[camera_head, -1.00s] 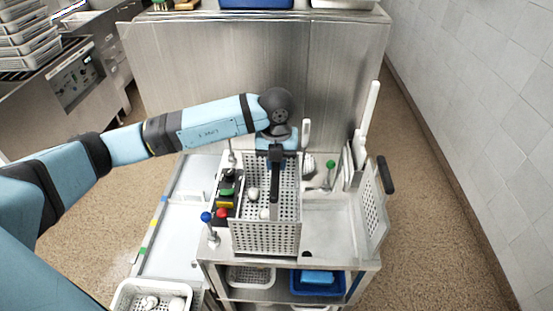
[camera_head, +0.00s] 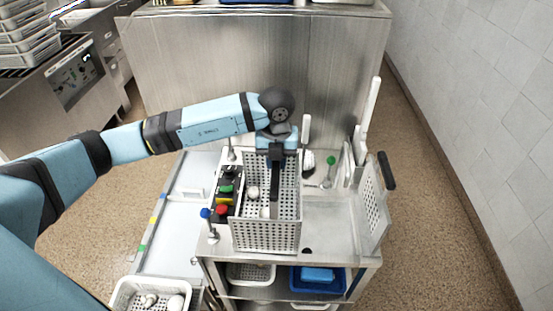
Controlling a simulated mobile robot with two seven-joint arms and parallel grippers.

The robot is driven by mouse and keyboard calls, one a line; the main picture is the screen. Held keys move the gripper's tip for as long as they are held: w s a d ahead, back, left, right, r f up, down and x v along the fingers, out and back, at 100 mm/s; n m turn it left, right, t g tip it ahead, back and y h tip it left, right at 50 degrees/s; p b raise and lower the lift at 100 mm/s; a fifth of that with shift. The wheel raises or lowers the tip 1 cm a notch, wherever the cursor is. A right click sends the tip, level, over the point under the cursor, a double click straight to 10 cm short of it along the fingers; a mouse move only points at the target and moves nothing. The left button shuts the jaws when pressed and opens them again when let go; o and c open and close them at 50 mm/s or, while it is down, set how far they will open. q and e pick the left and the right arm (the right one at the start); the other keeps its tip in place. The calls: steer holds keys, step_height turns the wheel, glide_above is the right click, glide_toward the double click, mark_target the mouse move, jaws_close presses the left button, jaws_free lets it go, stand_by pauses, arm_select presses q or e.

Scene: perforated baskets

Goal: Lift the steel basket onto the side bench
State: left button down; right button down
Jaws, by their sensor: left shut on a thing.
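The steel basket (camera_head: 266,235) is a perforated box with a few white round things inside. My right gripper is not in view. To the left is a low pale bench (camera_head: 172,230) with coloured tape along its edge.
A control box with red, green and yellow buttons (camera_head: 224,200) and a blue-knobbed lever (camera_head: 207,218) stand close left of the basket. A perforated panel with a black handle (camera_head: 373,205) stands right. A white basket (camera_head: 125,292) sits at the bench's near end.

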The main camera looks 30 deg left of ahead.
arm_select(q)
steer(key=shift+f, duration=0.15)
steer(key=c, duration=0.9)
jaws_free()
step_height(320, 180, up, 14)
steer(key=b, duration=0.2)
steer(key=shift+f, duration=0.15)
